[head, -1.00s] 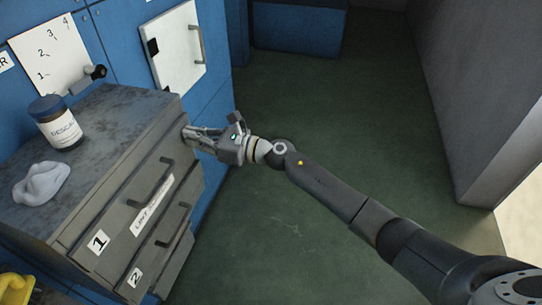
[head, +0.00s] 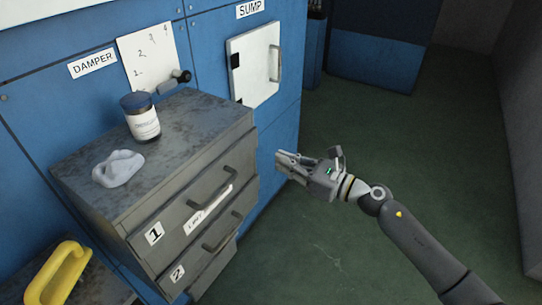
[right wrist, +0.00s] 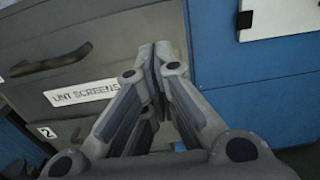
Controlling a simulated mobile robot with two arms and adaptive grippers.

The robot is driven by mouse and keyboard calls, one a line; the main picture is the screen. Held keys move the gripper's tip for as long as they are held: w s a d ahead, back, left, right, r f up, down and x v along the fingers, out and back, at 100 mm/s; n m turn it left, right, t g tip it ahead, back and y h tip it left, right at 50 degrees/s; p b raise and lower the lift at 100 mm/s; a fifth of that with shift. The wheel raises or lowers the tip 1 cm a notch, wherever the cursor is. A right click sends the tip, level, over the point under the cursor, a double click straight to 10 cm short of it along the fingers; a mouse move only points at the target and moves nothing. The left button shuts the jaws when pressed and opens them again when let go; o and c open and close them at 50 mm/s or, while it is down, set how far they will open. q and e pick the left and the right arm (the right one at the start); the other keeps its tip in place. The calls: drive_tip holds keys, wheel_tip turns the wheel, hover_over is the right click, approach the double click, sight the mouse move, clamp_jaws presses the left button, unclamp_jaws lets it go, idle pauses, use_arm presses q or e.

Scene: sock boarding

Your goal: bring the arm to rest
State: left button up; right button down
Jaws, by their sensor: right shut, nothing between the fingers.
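My right gripper (head: 281,157) is shut and empty. In the head view it hangs in the air just right of the grey drawer cabinet (head: 213,130), in front of the blue wall. The arm comes in from the lower right. In the right wrist view the fingers (right wrist: 161,52) meet in front of the cabinet's right edge, beside the drawer label. I cannot tell whether they touch the cabinet, but the head view shows them apart from it. My left gripper is not in view.
On the cabinet stand a dark-lidded jar (head: 142,118) and a crumpled grey cloth (head: 118,168). Drawers 1 and 2 have bar handles. A white panel door (head: 255,65) marked SUMP is on the wall. A yellow handle (head: 60,275) is lower left. Green floor (head: 400,160) at right is clear.

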drive_tip(key=d+f+m+t+h+p, duration=0.1)
drive_tip(key=d+f+m+t+h, duration=0.15)
drive_tip(key=d+f+m, duration=0.5)
drive_tip(key=d+f+m+t+h, duration=0.2)
drive_tip(key=d+f+m+h, duration=0.25)
drive_tip(key=f+m, duration=0.55)
drive_tip(key=s+d+f+m+g+h+p, duration=0.1)
drive_tip(key=s+d+f+m+h, duration=0.25)
drive_tip(key=f, duration=0.55)
drive_tip(key=s+d+f+m+g+h, duration=0.1)
drive_tip(key=s+d+f+m, duration=0.1)
drive_tip(key=s+f+m, duration=0.4)
drive_tip(key=s+d+f+m+g+h, duration=0.1)
drive_tip(key=s+f+m+g, duration=0.3)
drive_tip(key=s+f, duration=0.5)
drive_tip(key=s+d+f+m+g+h, duration=0.1)
drive_tip(key=s+d+f+m+h, duration=0.1)
drive_tip(key=s+f+m, duration=0.55)
drive_tip(key=s+a+f+m+g, duration=0.1)
drive_tip(key=s+f+m+g, duration=0.2)
drive_tip(key=s, duration=1)
drive_tip(key=s+a+f+m+g+p, duration=0.1)
drive_tip(key=s+f, duration=0.5)
drive_tip(key=s, duration=0.7)
drive_tip(key=shift+s+a+f+m+g, duration=0.25)
drive_tip(key=shift+a+m+g, duration=0.25)
drive_tip(key=shift+m+g, duration=0.7)
